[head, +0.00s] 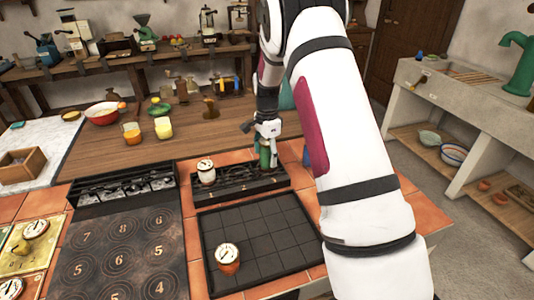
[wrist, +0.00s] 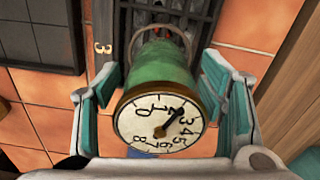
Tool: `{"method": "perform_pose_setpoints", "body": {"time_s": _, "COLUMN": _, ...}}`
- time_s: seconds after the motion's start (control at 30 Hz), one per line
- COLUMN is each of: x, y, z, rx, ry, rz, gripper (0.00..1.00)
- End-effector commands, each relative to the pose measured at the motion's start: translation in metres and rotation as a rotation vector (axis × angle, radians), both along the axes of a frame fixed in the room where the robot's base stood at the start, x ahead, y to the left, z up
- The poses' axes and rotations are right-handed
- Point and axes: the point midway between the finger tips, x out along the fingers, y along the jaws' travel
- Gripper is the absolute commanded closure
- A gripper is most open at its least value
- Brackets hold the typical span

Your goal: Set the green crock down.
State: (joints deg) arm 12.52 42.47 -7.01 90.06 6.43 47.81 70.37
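The green crock (wrist: 165,65) has a dial with numbers and a dark hand on its brown-rimmed top, which faces the wrist camera. In the head view the crock (head: 266,155) is upright at the right part of a low black rack (head: 240,188), below my gripper (head: 267,130). In the wrist view the fingers of my gripper (wrist: 162,80) stand on either side of the crock, with what look like narrow gaps between pads and crock. A wire ring shows around its far end. Its underside is hidden, so exact contact with the rack cannot be seen.
A white crock with a dial (head: 206,171) stands on the rack's left part. An orange crock (head: 228,258) stands on the dark gridded tray (head: 275,235) in front. A numbered hob (head: 120,250) lies left. Jars and a red bowl (head: 103,113) are behind.

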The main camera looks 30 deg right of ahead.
Motion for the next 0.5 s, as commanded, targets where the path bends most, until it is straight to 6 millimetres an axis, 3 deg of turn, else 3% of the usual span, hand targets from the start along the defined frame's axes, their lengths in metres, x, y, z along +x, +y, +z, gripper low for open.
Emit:
{"method": "perform_pose_setpoints", "body": {"time_s": 0.27, "x": 0.0, "y": 0.0, "z": 0.003, "rx": 0.0, "ry": -0.001, "rz": 0.0, "gripper": 0.36}}
{"method": "perform_pose_setpoints", "body": {"time_s": 0.5, "x": 0.001, "y": 0.0, "z": 0.036, "rx": -0.001, "ry": -0.004, "rz": 0.001, "gripper": 0.36}}
